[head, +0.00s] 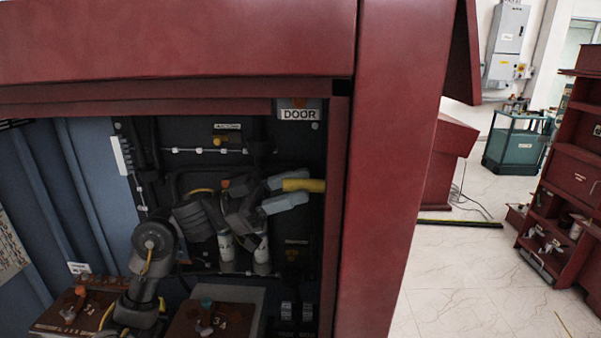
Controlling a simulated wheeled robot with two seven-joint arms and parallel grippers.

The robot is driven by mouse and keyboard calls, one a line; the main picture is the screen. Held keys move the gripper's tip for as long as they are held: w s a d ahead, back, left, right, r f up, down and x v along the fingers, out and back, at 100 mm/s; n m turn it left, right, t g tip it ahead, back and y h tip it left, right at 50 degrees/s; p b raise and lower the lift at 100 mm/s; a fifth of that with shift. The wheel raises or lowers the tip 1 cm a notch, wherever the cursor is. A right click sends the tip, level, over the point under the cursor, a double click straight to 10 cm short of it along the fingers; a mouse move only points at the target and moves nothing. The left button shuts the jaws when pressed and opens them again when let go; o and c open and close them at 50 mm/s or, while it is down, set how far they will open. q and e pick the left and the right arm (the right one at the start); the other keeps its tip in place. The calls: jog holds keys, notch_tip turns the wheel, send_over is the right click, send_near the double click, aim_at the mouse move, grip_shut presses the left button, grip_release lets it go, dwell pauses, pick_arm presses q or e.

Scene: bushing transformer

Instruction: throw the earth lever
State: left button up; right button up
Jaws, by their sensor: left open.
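A yellow bar-shaped handle (304,185), which looks like the earth lever, lies roughly level inside the open red cabinet, near its right inner edge. My left arm reaches into the cabinet from below left. My left gripper (290,193) is open, with its pale fingertips pointing right at the yellow handle. The handle's left end overlaps the fingers in the picture. I cannot tell whether they touch it, or whether it lies between them. The base of the handle is hidden by the gripper. My right gripper is not in view.
The red cabinet post (390,170) stands close on the right of my left gripper, and a red beam (180,40) runs above. A DOOR label (298,114) sits at the top. Tiled floor (470,270) is open to the right.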

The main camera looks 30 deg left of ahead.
pick_arm(q)
jog(key=shift+x, duration=0.85)
jog(key=shift+c, duration=0.2)
grip_shut()
